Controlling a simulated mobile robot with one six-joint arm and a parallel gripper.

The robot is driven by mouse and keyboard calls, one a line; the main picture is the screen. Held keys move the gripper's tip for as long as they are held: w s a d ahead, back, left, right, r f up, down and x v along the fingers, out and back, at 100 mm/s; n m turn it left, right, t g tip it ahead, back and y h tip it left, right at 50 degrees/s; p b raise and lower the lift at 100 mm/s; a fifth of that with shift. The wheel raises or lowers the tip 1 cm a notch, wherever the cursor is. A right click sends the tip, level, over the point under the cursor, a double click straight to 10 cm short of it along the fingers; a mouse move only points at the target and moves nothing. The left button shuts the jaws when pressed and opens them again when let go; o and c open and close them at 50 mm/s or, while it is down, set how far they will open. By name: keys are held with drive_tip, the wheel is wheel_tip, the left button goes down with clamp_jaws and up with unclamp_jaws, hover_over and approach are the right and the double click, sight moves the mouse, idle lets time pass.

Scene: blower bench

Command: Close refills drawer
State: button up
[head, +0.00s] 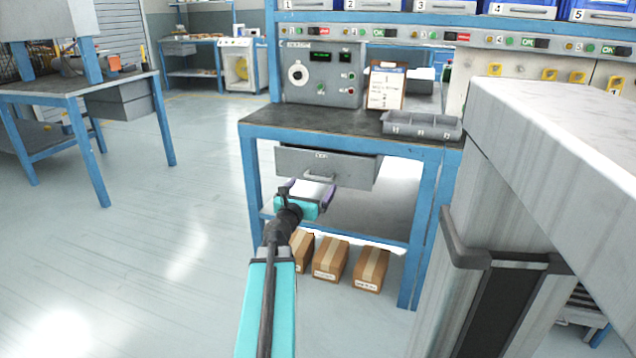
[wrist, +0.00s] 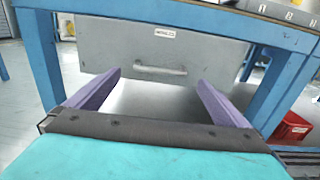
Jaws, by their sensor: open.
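The grey refills drawer (head: 345,166) hangs under the dark top of the blue bench. Its front also fills the upper middle of the wrist view (wrist: 205,55), with a small label and a bar handle (wrist: 160,71). The drawer seems to stand out from the bench, but I cannot tell how far. My gripper (head: 307,190) is in front of the drawer, near handle height. Its purple fingers are open and empty (wrist: 159,80), one on each side of the handle in the wrist view. I see no contact with the drawer.
Cardboard boxes (head: 330,259) sit under the bench's lower shelf. A grey divided tray (head: 421,125), a clipboard (head: 386,88) and a control box (head: 318,76) stand on top. A pale cabinet (head: 560,130) is close on the right.

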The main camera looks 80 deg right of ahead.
sight(322, 173)
drive_tip(key=shift+s+d+b, duration=0.25)
drive_tip(key=shift+d, duration=0.9)
drive_tip(key=shift+s+d+b, duration=0.2)
drive_tip(key=shift+d, duration=0.9)
drive_tip(key=shift+s+d+b, duration=0.25)
drive_tip(key=shift+d, duration=0.9)
drive_tip(key=c, duration=1.4)
drive_tip(key=shift+s+d, duration=0.15)
drive_tip(key=shift+d, duration=0.8)
drive_tip(key=shift+s+d, duration=0.15)
drive_tip(key=shift+d, duration=0.75)
drive_tip(key=shift+c, duration=0.2)
drive_tip(key=shift+d+r, duration=0.1)
drive_tip(key=shift+d, duration=0.1)
drive_tip(key=shift+s, duration=0.1)
drive_tip(key=o, duration=1.4)
drive_tip(key=shift+o, duration=0.2)
drive_tip(key=shift+a+p, duration=0.3)
drive_tip(key=w+a+p, duration=0.2)
drive_tip(key=a, duration=1.1)
drive_tip(key=shift+w+p, duration=0.3)
drive_tip(key=shift+w, duration=0.1)
